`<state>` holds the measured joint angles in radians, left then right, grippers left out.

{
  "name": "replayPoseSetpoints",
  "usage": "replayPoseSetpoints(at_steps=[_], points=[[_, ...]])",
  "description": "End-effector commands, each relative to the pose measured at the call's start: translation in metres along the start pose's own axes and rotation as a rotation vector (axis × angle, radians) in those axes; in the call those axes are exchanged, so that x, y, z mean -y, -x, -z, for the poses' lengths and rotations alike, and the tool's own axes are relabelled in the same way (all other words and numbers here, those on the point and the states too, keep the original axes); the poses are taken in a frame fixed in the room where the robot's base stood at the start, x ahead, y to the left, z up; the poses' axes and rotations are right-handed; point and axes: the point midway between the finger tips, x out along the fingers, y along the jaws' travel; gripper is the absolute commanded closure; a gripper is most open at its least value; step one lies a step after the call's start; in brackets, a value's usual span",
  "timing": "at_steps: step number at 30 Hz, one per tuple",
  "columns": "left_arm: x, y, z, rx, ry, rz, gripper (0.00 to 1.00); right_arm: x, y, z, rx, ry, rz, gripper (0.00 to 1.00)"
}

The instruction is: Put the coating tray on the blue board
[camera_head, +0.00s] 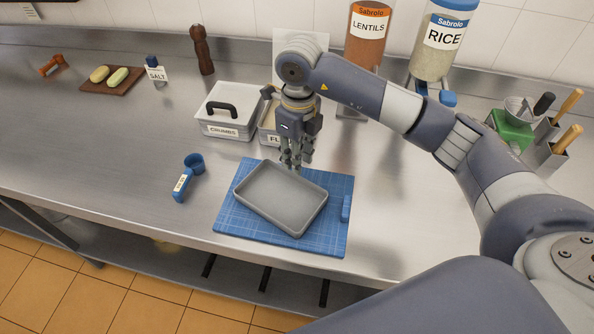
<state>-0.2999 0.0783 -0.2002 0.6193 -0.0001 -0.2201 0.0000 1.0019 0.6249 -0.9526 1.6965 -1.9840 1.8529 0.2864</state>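The grey coating tray (268,205) is a shallow rectangular pan, empty inside. It appears to lie flat on the blue board (235,222), turned at an angle to it. The board is a gridded mat on the steel counter, with a blue block (346,208) at its right side. My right gripper (291,164) points down at the tray's far rim. Its fingertips are at or just above that rim; I cannot tell whether they touch or grip it. My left gripper is not in view.
A lidded crumbs container (225,125) and a partly hidden second container (268,134) stand behind the board. A blue scoop (186,177) lies left of it. Lentils (368,35) and rice (437,50) dispensers stand at the back. The counter's left front is clear.

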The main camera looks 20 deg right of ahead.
Motion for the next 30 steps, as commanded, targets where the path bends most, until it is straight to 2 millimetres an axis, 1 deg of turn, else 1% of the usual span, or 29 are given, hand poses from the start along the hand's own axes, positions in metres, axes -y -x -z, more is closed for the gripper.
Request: replayPoseSetpoints(at_steps=[1, 6, 10, 15, 27, 30], points=[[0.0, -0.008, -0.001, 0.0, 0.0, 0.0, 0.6, 0.001, 0.009, -0.001, 0.005, 0.0, 0.004, 0.75], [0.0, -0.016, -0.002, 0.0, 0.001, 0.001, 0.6, 0.0, 0.041, -0.001, 0.004, 0.001, 0.002, 0.75], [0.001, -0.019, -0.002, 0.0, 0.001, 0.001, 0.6, 0.0, 0.056, -0.001, 0.002, 0.001, 0.0, 0.75], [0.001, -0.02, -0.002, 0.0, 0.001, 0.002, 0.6, 0.0, 0.063, 0.0, -0.001, 0.0, 0.0, 0.75], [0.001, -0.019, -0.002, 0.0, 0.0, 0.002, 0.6, 0.0, 0.063, 0.0, -0.001, 0.0, 0.0, 0.75], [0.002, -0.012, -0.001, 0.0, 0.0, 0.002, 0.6, 0.0, 0.07, 0.0, 0.0, 0.0, 0.0, 0.75]])
